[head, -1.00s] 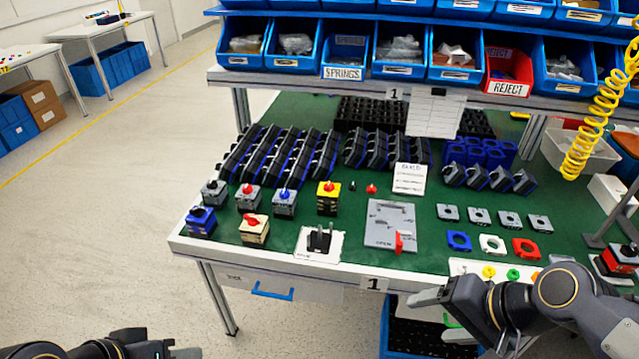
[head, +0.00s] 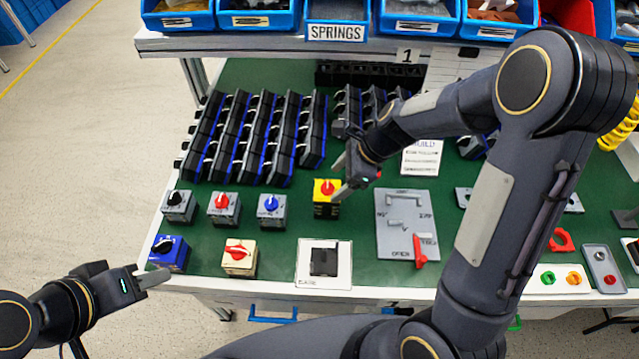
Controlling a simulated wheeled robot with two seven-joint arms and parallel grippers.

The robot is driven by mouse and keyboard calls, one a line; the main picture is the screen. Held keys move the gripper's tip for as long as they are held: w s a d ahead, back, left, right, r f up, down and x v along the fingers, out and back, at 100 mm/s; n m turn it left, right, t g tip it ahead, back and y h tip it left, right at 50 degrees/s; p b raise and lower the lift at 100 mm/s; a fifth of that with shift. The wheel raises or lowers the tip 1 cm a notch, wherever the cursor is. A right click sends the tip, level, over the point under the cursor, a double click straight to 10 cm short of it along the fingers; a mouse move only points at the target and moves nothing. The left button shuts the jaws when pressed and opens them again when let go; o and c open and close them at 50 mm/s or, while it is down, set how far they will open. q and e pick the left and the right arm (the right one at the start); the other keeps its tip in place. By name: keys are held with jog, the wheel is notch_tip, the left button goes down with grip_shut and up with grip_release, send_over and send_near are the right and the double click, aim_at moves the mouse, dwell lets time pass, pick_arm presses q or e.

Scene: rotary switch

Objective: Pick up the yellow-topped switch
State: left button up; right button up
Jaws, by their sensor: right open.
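The yellow-topped switch (head: 326,198) stands upright on the green mat, with a red knob on its yellow top and a dark lower body. My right gripper (head: 340,177) is open just above and to the right of it, its fingers beside the yellow top. Whether a finger touches the switch I cannot tell. My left gripper (head: 150,278) is at the table's front left edge, near the blue switch (head: 168,253). It holds nothing that I can see, and its finger gap is not clear.
Grey switches with black (head: 178,206), red (head: 223,208) and blue (head: 271,210) knobs stand left of it. A cream switch (head: 239,258), white plate with black holder (head: 323,265) and grey plate (head: 407,225) lie in front. Rows of black modules (head: 258,138) stand behind.

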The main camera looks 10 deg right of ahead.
aim_at(324, 194)
jog(key=x, duration=0.7)
jog(key=shift+a+f, duration=0.15)
jog(key=shift+f, duration=0.2)
jog(key=c, duration=0.9)
jog(key=shift+r, duration=0.1)
